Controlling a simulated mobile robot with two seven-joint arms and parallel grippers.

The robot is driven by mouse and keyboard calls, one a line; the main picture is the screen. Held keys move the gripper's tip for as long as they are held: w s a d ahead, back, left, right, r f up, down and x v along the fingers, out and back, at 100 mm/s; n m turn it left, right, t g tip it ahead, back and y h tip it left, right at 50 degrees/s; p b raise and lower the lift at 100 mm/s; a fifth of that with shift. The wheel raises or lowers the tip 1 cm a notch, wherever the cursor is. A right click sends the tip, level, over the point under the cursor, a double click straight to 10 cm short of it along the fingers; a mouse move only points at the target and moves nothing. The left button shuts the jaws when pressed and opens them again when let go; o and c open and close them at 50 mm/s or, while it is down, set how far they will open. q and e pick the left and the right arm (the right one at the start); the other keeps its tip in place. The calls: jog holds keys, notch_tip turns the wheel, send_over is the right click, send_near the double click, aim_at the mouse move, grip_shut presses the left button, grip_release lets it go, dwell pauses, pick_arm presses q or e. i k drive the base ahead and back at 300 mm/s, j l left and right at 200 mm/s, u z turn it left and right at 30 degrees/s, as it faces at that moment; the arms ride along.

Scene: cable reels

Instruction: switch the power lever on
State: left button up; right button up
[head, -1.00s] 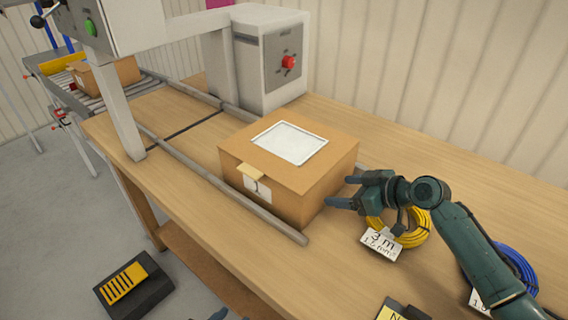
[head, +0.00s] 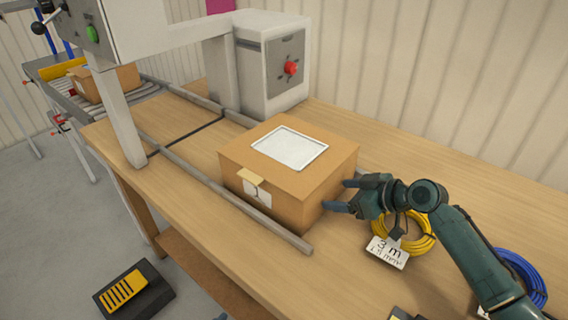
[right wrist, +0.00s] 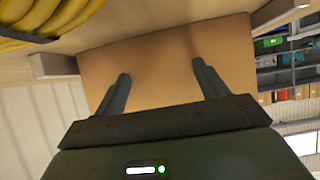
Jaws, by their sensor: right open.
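A red knob (head: 291,68) sits on a dark grey plate on the front of a light grey machine housing (head: 262,95), at the top middle of the head view. A black-knobbed handle (head: 40,27) sticks out at the top left, beside a head with a green button (head: 92,34). I cannot tell for sure which is the power lever. My right gripper (head: 341,195) is open and empty beside the right side of a closed cardboard box (head: 270,190), well away from both. In the right wrist view, its two fingers (right wrist: 162,88) are apart before the brown cardboard. My left gripper is not clearly visible.
Grey rails (head: 215,190) run along the wooden table (head: 440,165) beside the box. A yellow cable coil (head: 418,240) with a tag and a blue coil (head: 530,280) lie at the right. A black-and-yellow pedal (head: 130,290) is on the floor.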

aim_at(38, 27)
jog(key=i+j, duration=0.15)
jog(key=j, duration=0.2)
jog(key=i+j, duration=0.15)
jog(key=j, duration=0.2)
jog(key=i+j, duration=0.15)
jog(key=j, duration=0.2)
jog(key=i+j, duration=0.15)
jog(key=j, duration=0.15)
jog(key=i+j, duration=0.15)
jog(key=j, duration=0.2)
